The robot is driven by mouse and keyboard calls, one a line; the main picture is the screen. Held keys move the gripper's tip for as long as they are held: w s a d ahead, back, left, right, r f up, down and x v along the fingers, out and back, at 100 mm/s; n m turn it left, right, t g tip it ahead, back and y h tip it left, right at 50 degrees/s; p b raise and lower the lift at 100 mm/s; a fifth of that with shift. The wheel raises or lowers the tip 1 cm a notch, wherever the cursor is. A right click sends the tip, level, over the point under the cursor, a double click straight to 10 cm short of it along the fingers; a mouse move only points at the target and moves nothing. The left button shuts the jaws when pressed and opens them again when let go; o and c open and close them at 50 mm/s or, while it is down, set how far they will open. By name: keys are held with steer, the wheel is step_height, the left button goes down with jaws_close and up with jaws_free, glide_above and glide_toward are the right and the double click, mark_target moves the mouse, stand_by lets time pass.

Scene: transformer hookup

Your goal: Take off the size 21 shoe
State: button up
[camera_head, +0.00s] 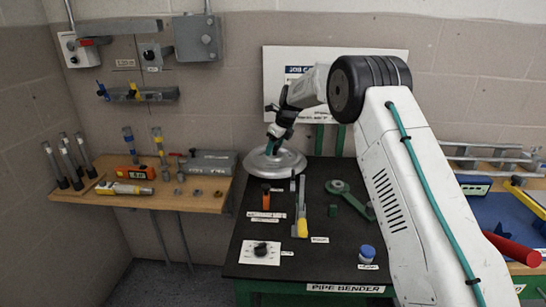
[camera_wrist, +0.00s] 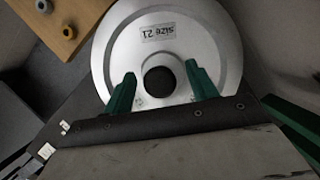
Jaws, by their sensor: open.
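The size 21 shoe (camera_wrist: 160,40) is a round silver disc with a dark hub or hole in its middle. In the head view the shoe (camera_head: 289,169) sits at the back left of the black pipe bender table (camera_head: 310,260). My gripper (camera_wrist: 160,84) is open, with its green fingers over the shoe, one on each side of the dark centre. I cannot tell whether the fingers touch the disc. In the head view my gripper (camera_head: 272,146) is just above the disc.
A wooden shelf (camera_head: 140,200) with tubes and tools stands at the left. On the table lie a green-handled tool (camera_head: 340,188), a yellow-ended tool (camera_head: 302,226), a blue-capped jar (camera_head: 367,252) and a dial plate (camera_head: 261,250). A white board is on the wall behind my arm.

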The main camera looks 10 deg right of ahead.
steer(key=shift+r, duration=2.5)
steer(key=shift+r, duration=0.1)
step_height(320, 180, up, 7)
glide_above(281, 157)
steer(key=shift+w+r, duration=0.1)
steer(key=shift+w, duration=0.1)
